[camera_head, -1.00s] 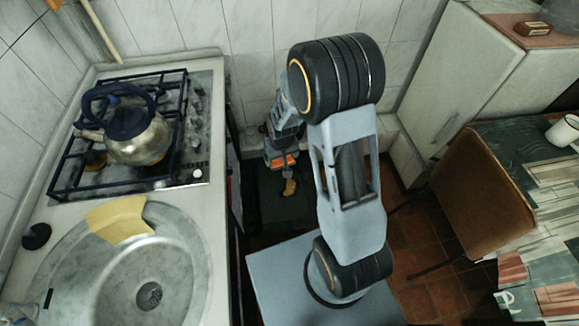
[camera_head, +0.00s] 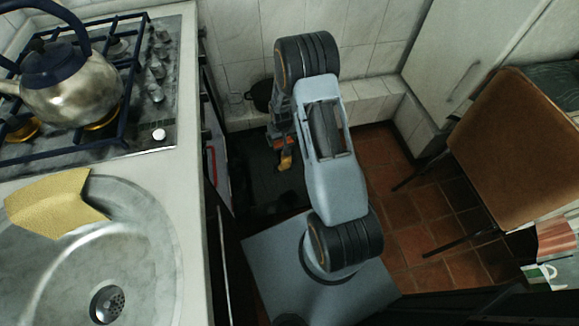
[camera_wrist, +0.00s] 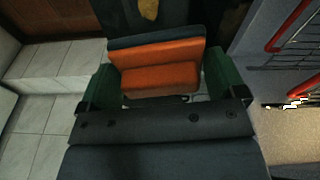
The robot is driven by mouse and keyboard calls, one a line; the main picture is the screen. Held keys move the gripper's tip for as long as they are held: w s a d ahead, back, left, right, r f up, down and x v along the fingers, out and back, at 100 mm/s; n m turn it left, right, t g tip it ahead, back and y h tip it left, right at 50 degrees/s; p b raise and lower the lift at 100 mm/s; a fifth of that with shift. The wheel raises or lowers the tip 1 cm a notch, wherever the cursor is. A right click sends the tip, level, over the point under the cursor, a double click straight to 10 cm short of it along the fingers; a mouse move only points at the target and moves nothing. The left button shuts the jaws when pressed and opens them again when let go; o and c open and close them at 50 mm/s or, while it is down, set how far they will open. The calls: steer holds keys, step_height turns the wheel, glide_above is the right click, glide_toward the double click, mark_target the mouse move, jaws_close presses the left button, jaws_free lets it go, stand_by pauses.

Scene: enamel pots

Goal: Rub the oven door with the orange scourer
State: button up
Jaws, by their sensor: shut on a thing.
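My gripper (camera_wrist: 160,78) is shut on the orange scourer (camera_wrist: 160,52), which sits between its two green fingertips. The scourer is a block with a dark layer along its far side. In the head view the gripper (camera_head: 281,138) hangs low, to the right of the stove front, with the orange of the scourer just showing. The oven front (camera_head: 213,150) shows steeply edge-on below the hob, with a red line on it. In the wrist view a red bar and wire rack lie at the right, apart from the scourer. I cannot tell whether these are seen through the door.
A kettle (camera_head: 70,85) stands on the hob (camera_head: 150,135). A yellow cloth (camera_head: 55,203) lies over the round sink (camera_head: 150,270). A brown chair (camera_head: 515,150) stands at the right. A yellowish thing (camera_wrist: 149,8) lies on a dark surface. Red floor tiles are open between arm and chair.

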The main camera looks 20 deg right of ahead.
steer(key=b, duration=1)
glide_above(290, 168)
step_height(290, 168, down, 19)
steer(key=shift+s+a+f+b, duration=0.1)
steer(key=shift+s+f+b, duration=0.1)
steer(key=shift+f+b, duration=1.05)
steer(key=shift+s+f+b, duration=0.15)
steer(key=shift+f+b, duration=0.45)
steer(key=shift+f, duration=1.2)
steer(key=shift+f+b, duration=0.9)
steer(key=shift+f, duration=0.1)
